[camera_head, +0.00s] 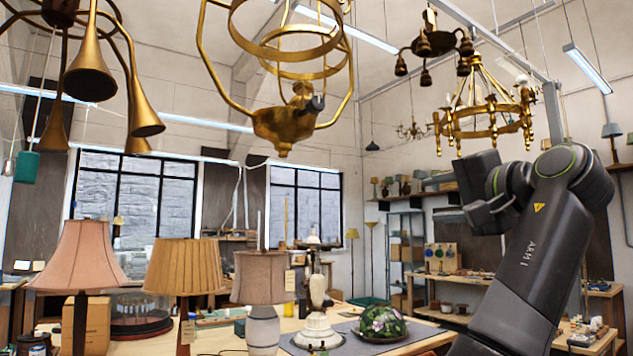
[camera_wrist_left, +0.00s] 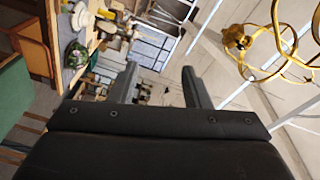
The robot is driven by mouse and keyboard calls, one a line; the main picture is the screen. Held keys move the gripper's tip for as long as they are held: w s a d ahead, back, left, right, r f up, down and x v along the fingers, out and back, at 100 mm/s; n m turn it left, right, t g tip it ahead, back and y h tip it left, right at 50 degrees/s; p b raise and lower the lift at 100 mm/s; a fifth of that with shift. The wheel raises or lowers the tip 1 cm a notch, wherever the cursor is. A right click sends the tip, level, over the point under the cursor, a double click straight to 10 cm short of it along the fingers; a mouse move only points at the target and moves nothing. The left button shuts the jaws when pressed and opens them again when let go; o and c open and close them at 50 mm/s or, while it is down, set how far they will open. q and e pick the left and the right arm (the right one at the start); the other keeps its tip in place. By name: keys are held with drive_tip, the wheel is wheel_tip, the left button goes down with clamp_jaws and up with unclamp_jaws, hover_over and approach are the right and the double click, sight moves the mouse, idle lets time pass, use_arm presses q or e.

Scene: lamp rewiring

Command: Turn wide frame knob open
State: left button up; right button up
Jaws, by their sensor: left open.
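The wide brass frame (camera_head: 271,51) hangs from above at the top middle in the head view. Its brass body (camera_head: 284,122) is at the bottom, with a small dark grey knob (camera_head: 316,103) on its right side. In the left wrist view the brass frame (camera_wrist_left: 277,32) shows at the upper right, beyond and to the side of the fingers; I cannot make out the knob there. My left gripper (camera_head: 432,192) is to the right of the frame and lower, apart from it. Its fingers (camera_wrist_left: 158,78) are spread with nothing between them. My right gripper is not in view.
Another brass chandelier (camera_head: 484,112) hangs at the upper right, above my arm. A fixture with brass horn shades (camera_head: 90,70) hangs at the upper left. Below, a workbench (camera_head: 215,340) holds shaded lamps (camera_head: 186,268) and a flowered glass shade (camera_head: 382,322). Free air lies between my gripper and the frame.

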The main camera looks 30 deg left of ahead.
use_arm(q)
drive_tip(key=s+d+r+n+g+y, duration=0.1)
drive_tip(key=s+d+r+n, duration=0.15)
drive_tip(key=s+r, duration=0.85)
drive_tip(key=n+g, duration=0.1)
drive_tip(key=n, duration=0.2)
approach(319, 104)
drive_tip(key=p+x, duration=0.2)
drive_tip(key=x, duration=0.9)
drive_tip(key=shift+r, duration=0.1)
clamp_jaws()
